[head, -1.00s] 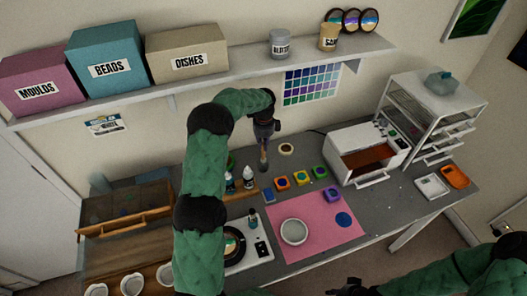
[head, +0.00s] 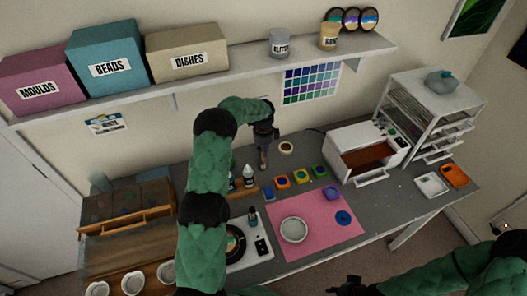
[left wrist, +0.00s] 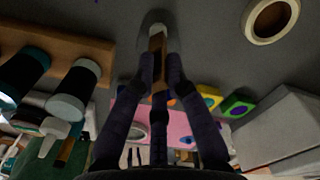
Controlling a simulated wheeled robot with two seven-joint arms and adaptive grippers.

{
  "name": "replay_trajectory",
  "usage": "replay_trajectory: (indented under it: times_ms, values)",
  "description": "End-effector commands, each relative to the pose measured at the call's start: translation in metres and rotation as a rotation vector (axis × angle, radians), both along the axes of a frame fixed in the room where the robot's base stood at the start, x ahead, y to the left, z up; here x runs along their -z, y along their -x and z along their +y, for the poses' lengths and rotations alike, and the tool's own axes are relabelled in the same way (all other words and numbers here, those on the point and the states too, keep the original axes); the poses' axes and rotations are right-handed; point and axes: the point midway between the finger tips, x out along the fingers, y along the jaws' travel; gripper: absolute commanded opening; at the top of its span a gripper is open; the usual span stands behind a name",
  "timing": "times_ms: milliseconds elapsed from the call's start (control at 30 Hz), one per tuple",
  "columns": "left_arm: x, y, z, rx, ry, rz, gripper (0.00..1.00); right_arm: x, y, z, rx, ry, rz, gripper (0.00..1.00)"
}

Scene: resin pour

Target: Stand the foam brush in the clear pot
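My left gripper (head: 263,143) is over the back of the grey table, pointing down. Its dark fingers (left wrist: 160,66) close on the foam brush, whose wooden part (left wrist: 157,43) shows between them in the left wrist view. The brush (head: 263,159) hangs roughly upright below the gripper in the head view. A pale, rounded, see-through shape (left wrist: 153,20), apparently the clear pot, shows at the brush's far end. I cannot tell whether the brush is inside it or touches its bottom. My right gripper (head: 345,286) is a dark shape at the bottom edge; its fingers are unclear.
Dropper bottles (head: 249,176) stand in a wooden rack left of the brush. A cream ring (head: 286,148) lies to the right. Coloured pots (head: 282,181) line the pink mat (head: 330,232), which holds a white bowl (head: 293,230). A white oven (head: 365,150) stands further right.

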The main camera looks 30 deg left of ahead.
Motion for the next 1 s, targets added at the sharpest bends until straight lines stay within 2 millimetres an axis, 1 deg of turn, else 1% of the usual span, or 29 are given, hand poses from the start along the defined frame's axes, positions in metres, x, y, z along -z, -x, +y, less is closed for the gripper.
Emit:
replay_trajectory:
  times_ms: [33, 67, 367, 467, 567, 800, 1000]
  values:
    - [0.000, 0.000, 0.000, 0.000, 0.000, 0.001, 0.31, 0.000, 0.000, 0.000, 0.000, 0.000, 0.000, 0.33]
    - [0.000, 0.000, 0.000, 0.000, 0.000, 0.001, 0.37, 0.000, 0.000, 0.000, 0.000, 0.000, 0.000, 0.33]
    - [0.000, 0.000, 0.000, 0.000, 0.000, 0.001, 0.37, -0.001, 0.000, 0.000, 0.000, 0.000, 0.000, 0.33]
    - [-0.004, 0.000, 0.000, 0.000, 0.000, 0.001, 0.37, -0.003, 0.000, 0.000, 0.000, 0.000, 0.000, 0.33]
    - [-0.014, -0.001, 0.000, 0.000, -0.001, -0.003, 0.37, -0.002, 0.000, 0.000, 0.000, 0.000, 0.000, 0.33]
    - [-0.053, -0.001, 0.000, 0.000, -0.001, -0.003, 0.37, 0.001, 0.000, 0.000, 0.000, 0.000, 0.000, 0.33]
    - [-0.074, -0.001, 0.000, 0.000, 0.000, -0.001, 0.37, 0.002, 0.000, 0.000, 0.000, 0.000, 0.000, 0.33]
